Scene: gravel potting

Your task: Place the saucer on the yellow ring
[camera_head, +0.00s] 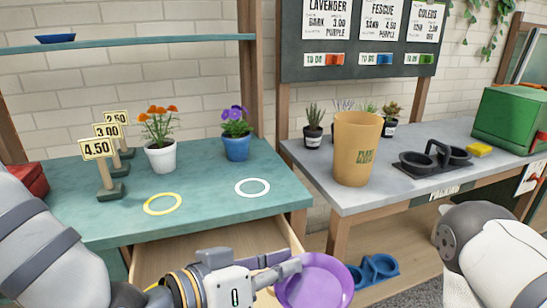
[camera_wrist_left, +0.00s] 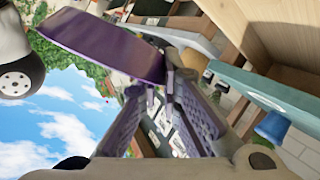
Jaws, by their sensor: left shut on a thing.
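The purple saucer (camera_head: 322,281) is in my left gripper (camera_head: 284,270), low in front of the open drawer, at the bottom of the head view. The left gripper is shut on the saucer's edge. In the left wrist view the saucer (camera_wrist_left: 105,45) sticks out from the fingertips (camera_wrist_left: 168,84), seen nearly edge-on. The yellow ring (camera_head: 160,214) lies flat and empty on the teal table (camera_head: 215,215), left of and beyond the gripper. My right arm shows at the right edge of the head view; its fingers are out of sight.
A white ring (camera_head: 252,195) lies right of the yellow one. Behind stand an orange-flower pot (camera_head: 161,158), a blue pot (camera_head: 237,149) and price signs (camera_head: 97,149). The open drawer (camera_head: 210,245) juts out below the table. A tan pot (camera_head: 357,150) stands on the grey table.

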